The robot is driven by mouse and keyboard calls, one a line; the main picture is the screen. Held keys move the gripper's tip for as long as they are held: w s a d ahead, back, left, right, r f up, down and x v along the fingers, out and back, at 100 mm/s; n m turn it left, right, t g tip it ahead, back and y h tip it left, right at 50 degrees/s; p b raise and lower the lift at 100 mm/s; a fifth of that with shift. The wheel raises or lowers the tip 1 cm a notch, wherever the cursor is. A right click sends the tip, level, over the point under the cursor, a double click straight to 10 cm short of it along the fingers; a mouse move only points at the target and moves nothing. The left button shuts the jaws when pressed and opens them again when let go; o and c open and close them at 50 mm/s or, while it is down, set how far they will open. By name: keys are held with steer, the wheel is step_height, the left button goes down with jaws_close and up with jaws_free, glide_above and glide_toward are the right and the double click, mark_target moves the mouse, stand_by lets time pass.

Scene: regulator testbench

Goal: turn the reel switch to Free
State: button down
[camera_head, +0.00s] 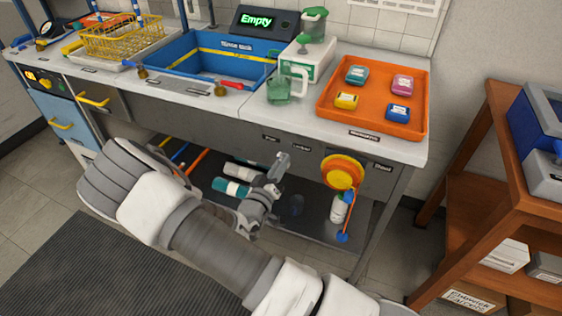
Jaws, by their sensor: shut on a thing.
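My gripper (280,167) is at the front panel of the workbench, just below two small dark labels (270,137) whose words are too small to read surely. It is shut on what appears to be the reel switch, which the fingers and wrist hide. The switch's direction cannot be told. An orange-yellow hose reel (342,172) is mounted on the same panel to the right, with an orange hose hanging down to a blue end (342,237).
The lower shelf (310,225) holds bottles, including a teal-and-white one (230,187) and a white one (338,208). An orange tray (375,68) and a blue sink (215,60) are on top. A wooden rack (455,200) stands at the right.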

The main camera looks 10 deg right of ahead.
steer(key=shift+n, duration=0.8)
steer(key=c, duration=0.9)
jaws_free()
steer(key=shift+o, duration=0.2)
steer(key=shift+s+a, duration=0.1)
steer(key=p+v, duration=0.3)
steer(key=v, duration=1.4)
